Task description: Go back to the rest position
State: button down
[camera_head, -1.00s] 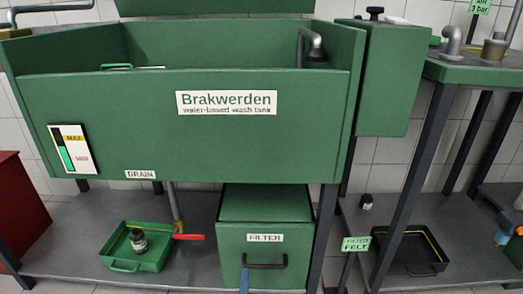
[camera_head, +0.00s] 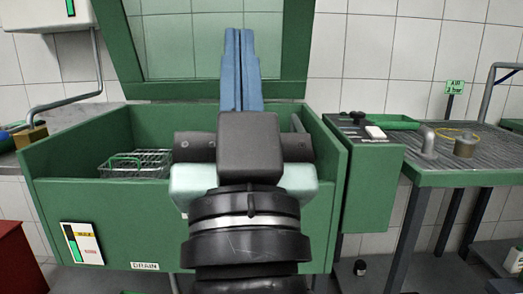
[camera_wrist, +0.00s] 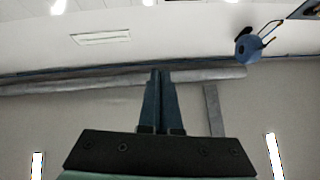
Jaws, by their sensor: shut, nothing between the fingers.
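My gripper (camera_head: 241,42) is raised upright in front of the green wash tank in the head view, with its blue fingers together and nothing between them. The fingertips stand in front of the tank's open lid. In the wrist view my gripper (camera_wrist: 160,75) points toward the upper wall and ceiling, and its fingers are close together and empty. My wrist and forearm hide the middle of the tank's front and its sign.
The green wash tank (camera_head: 60,205) holds a wire basket (camera_head: 135,163) at its left. A green control box (camera_head: 370,190) adjoins it at right. A green-edged grated table (camera_head: 470,178) stands further right. A blue round object (camera_wrist: 247,46) hangs high in the wrist view.

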jog(key=s+d+r+t+h+p, duration=0.1)
jog(key=s+d+r+h+p, duration=0.15)
jog(key=s+r, duration=0.35)
notch_tip(320, 180, up, 37)
jog(key=w+p, duration=0.2)
jog(key=p, duration=3.3)
jog(key=shift+a+p, duration=0.4)
jog(key=shift+f, duration=0.1)
